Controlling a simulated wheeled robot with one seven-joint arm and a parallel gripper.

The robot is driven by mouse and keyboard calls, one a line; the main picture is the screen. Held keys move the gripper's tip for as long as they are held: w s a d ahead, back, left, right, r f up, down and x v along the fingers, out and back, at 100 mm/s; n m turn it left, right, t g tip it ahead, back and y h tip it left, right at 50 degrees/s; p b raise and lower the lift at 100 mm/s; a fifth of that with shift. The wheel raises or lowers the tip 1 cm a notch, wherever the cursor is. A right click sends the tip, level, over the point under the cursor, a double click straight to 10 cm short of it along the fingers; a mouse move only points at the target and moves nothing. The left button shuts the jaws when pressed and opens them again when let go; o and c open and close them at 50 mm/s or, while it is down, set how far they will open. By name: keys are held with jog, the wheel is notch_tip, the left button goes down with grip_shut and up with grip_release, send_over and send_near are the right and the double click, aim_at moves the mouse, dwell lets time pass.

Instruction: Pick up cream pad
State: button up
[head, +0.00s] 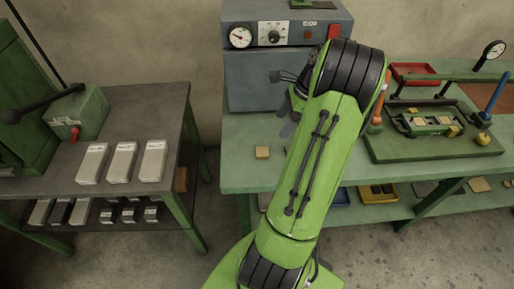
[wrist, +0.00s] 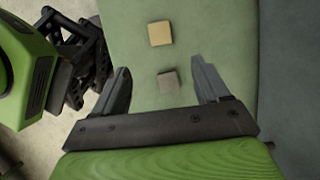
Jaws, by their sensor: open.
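A small square cream pad (wrist: 160,33) lies flat on the green bench top, beyond my fingertips in the wrist view. A similar pad (wrist: 168,80), greyer and browner, lies nearer, between my two fingers as seen from the wrist. My gripper (wrist: 161,70) is open and empty, above the bench. Neither pad is seen to touch the fingers.
A grey box with gauge and dial (head: 275,35) stands at the bench's back. A green fixture plate (head: 432,147) with a frame and a red tray (head: 415,72) are at right. A left table (head: 128,105) holds three pale blocks. Bench left of my arm is mostly clear.

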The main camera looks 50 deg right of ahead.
aim_at(263, 151)
jog(key=b+x, duration=0.6)
jog(key=x, duration=0.8)
jog(key=shift+s+d, duration=0.1)
jog(key=shift+r, duration=0.1)
jog(key=c, duration=1.1)
